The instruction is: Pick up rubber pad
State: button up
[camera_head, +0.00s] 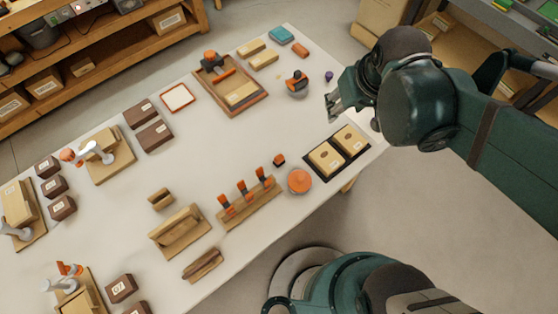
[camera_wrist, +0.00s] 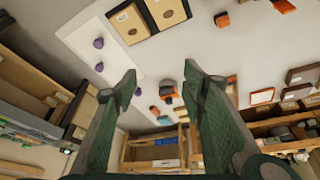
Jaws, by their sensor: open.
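No object is labelled as the rubber pad. A flat teal block (camera_head: 280,35) with a pad-like shape lies at the far end of the white table, and it also shows small in the wrist view (camera_wrist: 165,120). A small purple piece (camera_head: 328,76) lies near the table's right edge. The wrist view shows several such purple pieces, one at the upper left (camera_wrist: 98,43). My gripper (camera_head: 333,106) is over the right side of the table, apart from the teal block. In the wrist view its fingers (camera_wrist: 160,78) are spread with nothing between them.
A dark tray with two tan boxes (camera_head: 325,158) stands below my gripper in the picture. An orange block (camera_head: 300,50) lies near the teal block. A wooden tray (camera_head: 262,96) and a dark-and-orange device (camera_head: 297,82) are left of my gripper. The table's middle is mostly clear.

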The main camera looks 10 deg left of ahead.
jog(key=a+f+n+g+b, duration=0.2)
jog(key=a+f+n, duration=0.1)
jog(key=a+f, duration=0.65)
jog(key=n+g+b, duration=0.2)
send_over(279, 157)
jog(key=shift+h, duration=0.4)
jog(key=f, duration=0.8)
jog(key=shift+w+d+f, duration=0.2)
jog(key=shift+w+d, duration=0.1)
jog(key=shift+d, duration=0.1)
jog(key=shift+s+a+f+n, duration=0.3)
jog(key=shift+a+f, duration=0.1)
jog(key=shift+f, duration=0.15)
jog(key=shift+f, duration=0.1)
jog(key=shift+f+b, duration=0.3)
jog(key=shift+f, duration=0.9)
jog(key=shift+f, duration=0.1)
jog(key=shift+f+b, duration=0.85)
jog(key=shift+f, duration=1.65)
